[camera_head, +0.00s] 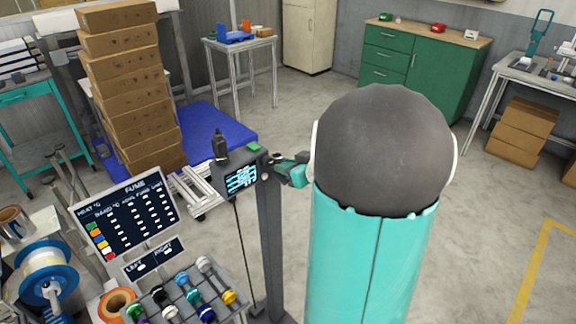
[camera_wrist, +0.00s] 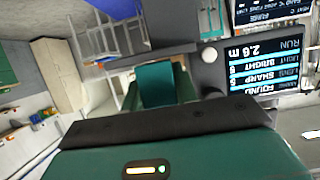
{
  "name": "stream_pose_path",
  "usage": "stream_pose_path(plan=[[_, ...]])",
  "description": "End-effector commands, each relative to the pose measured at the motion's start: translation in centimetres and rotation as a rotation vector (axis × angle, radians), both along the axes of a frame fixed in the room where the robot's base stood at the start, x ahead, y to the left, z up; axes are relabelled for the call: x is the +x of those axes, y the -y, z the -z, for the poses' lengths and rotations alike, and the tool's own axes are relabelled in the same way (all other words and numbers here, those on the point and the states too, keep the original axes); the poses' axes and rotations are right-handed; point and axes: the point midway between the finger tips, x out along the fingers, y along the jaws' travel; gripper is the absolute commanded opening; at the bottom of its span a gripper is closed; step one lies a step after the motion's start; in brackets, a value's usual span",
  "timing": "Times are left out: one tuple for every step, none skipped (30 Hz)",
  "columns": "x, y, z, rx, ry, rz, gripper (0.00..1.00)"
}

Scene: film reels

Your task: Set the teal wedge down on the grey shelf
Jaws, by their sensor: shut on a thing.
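In the wrist view, a teal block (camera_wrist: 157,85), which looks like the teal wedge, sits between the dark fingers of my gripper (camera_wrist: 158,78). My gripper is shut on it. In the head view my gripper (camera_head: 280,170) is at the right side of a grey post head with a lit screen (camera_head: 241,179). The flat grey top (camera_head: 236,160) of this post looks like the grey shelf; it carries a black device (camera_head: 220,147) and a small green patch (camera_head: 253,147). I cannot tell whether the wedge touches the shelf. My large arm link hides what is behind it.
A sloped rack (camera_head: 190,296) of several coloured-capped pieces and a dark chart board (camera_head: 125,212) stand at lower left. A tall stack of cardboard boxes (camera_head: 128,85) is behind. A green cabinet (camera_head: 425,70) stands at the back. Open floor lies right of my arm.

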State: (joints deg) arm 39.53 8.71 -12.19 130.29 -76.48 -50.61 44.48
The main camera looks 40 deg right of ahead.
Motion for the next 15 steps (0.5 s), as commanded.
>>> stream_pose_path(plan=[[0.00,-0.02,0.21,0.001,-0.001,-0.001,0.07],[0.01,-0.02,0.30,0.001,-0.001,-0.001,0.07],[0.00,-0.02,0.26,0.001,-0.001,-0.001,0.34],[0.00,-0.02,0.25,0.001,-0.001,-0.001,0.38],[-0.01,-0.03,0.25,0.001,-0.001,-0.001,0.38],[0.00,-0.02,0.24,0.000,-0.001,-0.001,0.38],[0.00,-0.03,0.24,0.001,-0.001,-0.001,0.38],[0.00,-0.02,0.24,0.000,-0.001,-0.001,0.38],[-0.01,-0.02,0.23,0.000,-0.001,-0.001,0.38],[-0.01,-0.02,0.22,0.000,-0.001,-0.001,0.38],[-0.01,-0.02,0.22,0.000,-0.001,-0.001,0.38],[-0.01,-0.02,0.18,0.000,0.000,0.000,0.38],[-0.01,-0.01,0.09,0.000,0.000,0.000,0.38],[-0.01,-0.01,-0.05,-0.001,0.000,0.000,0.38],[-0.09,0.01,-0.29,-0.001,0.001,0.001,0.38]])
